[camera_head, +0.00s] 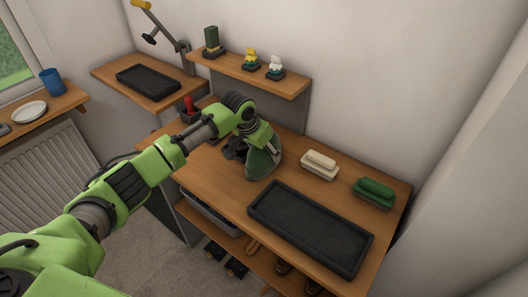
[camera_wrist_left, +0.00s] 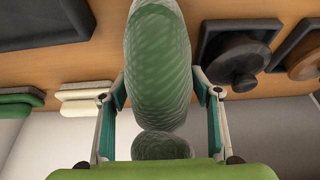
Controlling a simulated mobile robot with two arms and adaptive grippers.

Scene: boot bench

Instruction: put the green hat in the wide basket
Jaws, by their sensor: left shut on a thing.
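The green hat (camera_head: 263,165) hangs below my left gripper (camera_head: 248,145) over the left-middle part of the bench top. In the left wrist view the knitted hat (camera_wrist_left: 157,70), with a round bobble near the palm, sits between the two fingers of my left gripper (camera_wrist_left: 160,92). The gripper is shut on it. I cannot tell whether its lower edge touches the bench top. A grey basket (camera_head: 208,216) shows partly under the bench top; I cannot tell if it is the wide basket. My right gripper is not in view.
A black tray (camera_head: 310,228) lies on the bench's right front. A cream brush (camera_head: 320,163) and a green brush (camera_head: 374,192) stand behind it. A wall shelf (camera_head: 240,73) with small items overhangs the back. A red-topped thing (camera_head: 190,106) stands at the left.

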